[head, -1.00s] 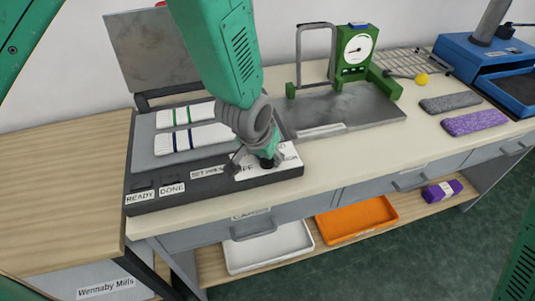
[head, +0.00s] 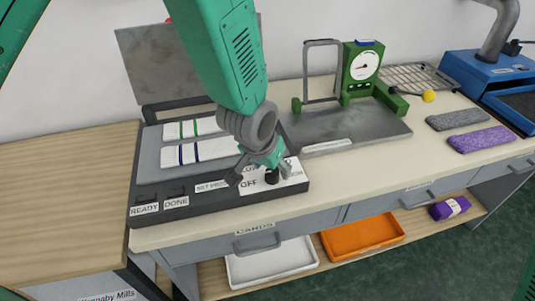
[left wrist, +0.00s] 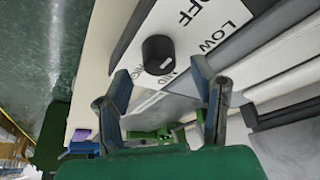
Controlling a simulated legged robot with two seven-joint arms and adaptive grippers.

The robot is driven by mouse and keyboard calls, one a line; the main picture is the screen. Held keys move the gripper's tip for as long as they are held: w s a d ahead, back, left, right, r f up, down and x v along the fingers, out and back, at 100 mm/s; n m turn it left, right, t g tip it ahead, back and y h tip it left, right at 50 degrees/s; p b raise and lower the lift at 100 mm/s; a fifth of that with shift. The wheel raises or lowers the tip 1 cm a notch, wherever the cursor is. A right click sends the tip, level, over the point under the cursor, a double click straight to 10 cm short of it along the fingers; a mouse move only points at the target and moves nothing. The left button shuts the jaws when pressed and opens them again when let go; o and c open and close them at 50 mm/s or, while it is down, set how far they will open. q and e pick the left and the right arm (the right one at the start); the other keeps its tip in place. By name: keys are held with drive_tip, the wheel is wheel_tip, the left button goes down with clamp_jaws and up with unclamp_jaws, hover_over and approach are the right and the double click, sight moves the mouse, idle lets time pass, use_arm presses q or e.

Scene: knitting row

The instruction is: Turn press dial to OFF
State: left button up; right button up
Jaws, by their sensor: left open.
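The press dial is a small black knob (head: 271,177) on the white label plate at the right end of the dark press base. In the left wrist view the dial (left wrist: 158,54) has a pale mark on its lower right, pointing away from the word OFF (left wrist: 195,11). LOW and a partly hidden label also show there. My left gripper (head: 263,172) is open just above the dial, its fingers spread to either side in the head view. In the left wrist view the dial is ahead of the open fingers (left wrist: 161,82), not clasped. My right gripper is not in view.
The press base holds two white striped knit pieces (head: 208,150) behind my left gripper. A green gauge (head: 362,66) on a grey plate stands to the right. Grey and purple pads (head: 481,139) lie farther right. White and orange trays (head: 362,236) sit on the shelf below.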

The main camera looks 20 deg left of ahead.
use_arm(q)
drive_tip(key=v, duration=0.9)
drive_tip(key=shift+r, duration=0.15)
